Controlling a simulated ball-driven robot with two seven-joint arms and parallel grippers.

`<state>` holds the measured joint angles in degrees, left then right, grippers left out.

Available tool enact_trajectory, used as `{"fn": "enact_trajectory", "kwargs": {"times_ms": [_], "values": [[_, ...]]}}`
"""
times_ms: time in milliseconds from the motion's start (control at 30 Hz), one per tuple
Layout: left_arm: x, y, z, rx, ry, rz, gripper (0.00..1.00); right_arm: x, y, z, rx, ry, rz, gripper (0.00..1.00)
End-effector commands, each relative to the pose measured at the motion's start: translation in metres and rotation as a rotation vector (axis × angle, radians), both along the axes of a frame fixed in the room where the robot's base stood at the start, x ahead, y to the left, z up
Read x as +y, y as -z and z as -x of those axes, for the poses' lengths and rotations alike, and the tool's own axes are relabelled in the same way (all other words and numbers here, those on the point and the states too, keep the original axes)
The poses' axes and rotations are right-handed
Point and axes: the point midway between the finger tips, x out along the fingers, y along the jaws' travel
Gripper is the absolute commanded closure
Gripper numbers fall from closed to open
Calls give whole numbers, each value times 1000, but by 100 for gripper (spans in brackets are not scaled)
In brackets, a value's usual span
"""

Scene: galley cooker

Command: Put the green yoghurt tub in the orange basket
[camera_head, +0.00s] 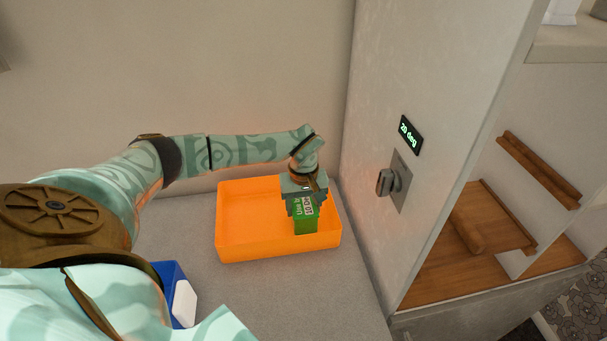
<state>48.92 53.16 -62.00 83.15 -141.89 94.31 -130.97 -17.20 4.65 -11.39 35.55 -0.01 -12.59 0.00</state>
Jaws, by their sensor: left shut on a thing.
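The orange basket (248,240) stands on the grey counter against the back wall. My left arm reaches in from the left over the basket's back. My left gripper (303,207) points down and is shut on the green yoghurt tub (307,225), which has a white label with print. The tub is within the basket's outline, at its right side. I cannot tell whether it touches the basket floor. The gripper hides the tub's upper part. My right gripper is not in view.
A tall pale panel with a knob (394,181) and a display (411,135) reading "20 deg" rises just right of the basket. A blue container (167,273) with a white item (184,303) is partly hidden behind my arm. The counter (300,295) in front is clear.

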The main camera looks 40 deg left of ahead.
Motion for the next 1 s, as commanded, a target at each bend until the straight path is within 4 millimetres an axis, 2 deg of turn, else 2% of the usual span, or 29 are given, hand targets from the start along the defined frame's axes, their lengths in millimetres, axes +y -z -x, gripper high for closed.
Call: {"fn": "enact_trajectory", "kwargs": {"times_ms": [100,133,200,467,567,667,900,1000], "values": [[0,3,0,-1,0,1,74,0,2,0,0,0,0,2],[0,3,0,0,0,0,38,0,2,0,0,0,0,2],[0,3,0,0,0,0,22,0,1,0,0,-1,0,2],[0,2,0,0,0,0,22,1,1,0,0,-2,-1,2],[0,-5,0,-1,0,0,22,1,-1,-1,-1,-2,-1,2],[1,-22,-1,-4,0,0,22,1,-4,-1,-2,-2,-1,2],[1,-80,-1,-6,0,-1,22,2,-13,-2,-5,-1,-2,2],[0,-99,-1,-4,0,0,22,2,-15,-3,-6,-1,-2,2]]}}
